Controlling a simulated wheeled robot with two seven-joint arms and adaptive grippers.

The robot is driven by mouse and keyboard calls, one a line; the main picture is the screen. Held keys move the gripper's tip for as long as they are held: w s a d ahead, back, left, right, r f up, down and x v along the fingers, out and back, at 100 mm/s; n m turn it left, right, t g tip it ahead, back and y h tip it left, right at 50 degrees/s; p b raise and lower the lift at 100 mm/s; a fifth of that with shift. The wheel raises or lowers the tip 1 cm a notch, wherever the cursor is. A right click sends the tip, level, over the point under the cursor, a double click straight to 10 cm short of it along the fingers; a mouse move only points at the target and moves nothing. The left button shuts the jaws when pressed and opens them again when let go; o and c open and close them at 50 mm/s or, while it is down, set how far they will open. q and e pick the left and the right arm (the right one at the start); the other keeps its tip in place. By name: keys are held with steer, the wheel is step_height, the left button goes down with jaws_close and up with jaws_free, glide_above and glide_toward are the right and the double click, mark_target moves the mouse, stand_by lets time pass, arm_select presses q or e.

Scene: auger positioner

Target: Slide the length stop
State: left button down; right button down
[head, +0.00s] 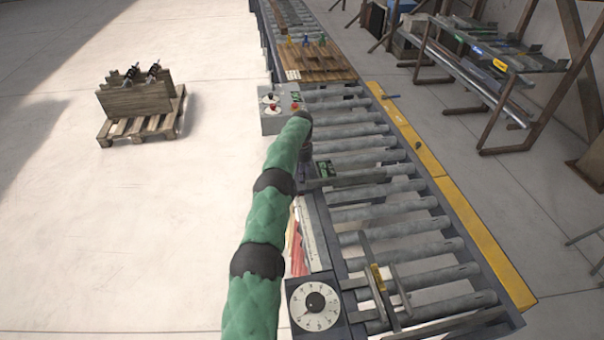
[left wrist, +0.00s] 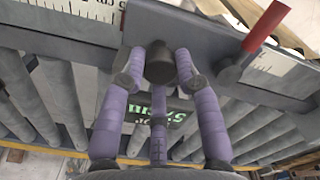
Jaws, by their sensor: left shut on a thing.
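The length stop's dark carriage (left wrist: 205,35) sits on the rail along the conveyor's left side. Its black knob (left wrist: 159,66) is between the purple fingers of my left gripper (left wrist: 160,70), which is shut on it. A green-lit display (left wrist: 160,115) shows behind the fingers; its digits are partly hidden. A red-handled lever (left wrist: 265,27) stands on the carriage to the right of the knob. In the head view the stop's arm (head: 350,176) lies across the rollers, and my left gripper (head: 306,150) is mostly hidden by my green-sleeved arm. My right gripper is not in view.
A white scale (head: 311,238) runs along the rail. A dial box (head: 317,306) stands at the near end, a control box (head: 283,106) farther up. A yellow edge (head: 450,190) borders the conveyor's right. A pallet (head: 142,118) stands on open floor at left.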

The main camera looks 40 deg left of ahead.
arm_select(q)
steer(key=shift+a, duration=0.1)
stand_by(0.4)
steer(key=c, duration=0.9)
jaws_free()
steer(key=shift+w, duration=0.1)
steer(key=shift+r, duration=3.7)
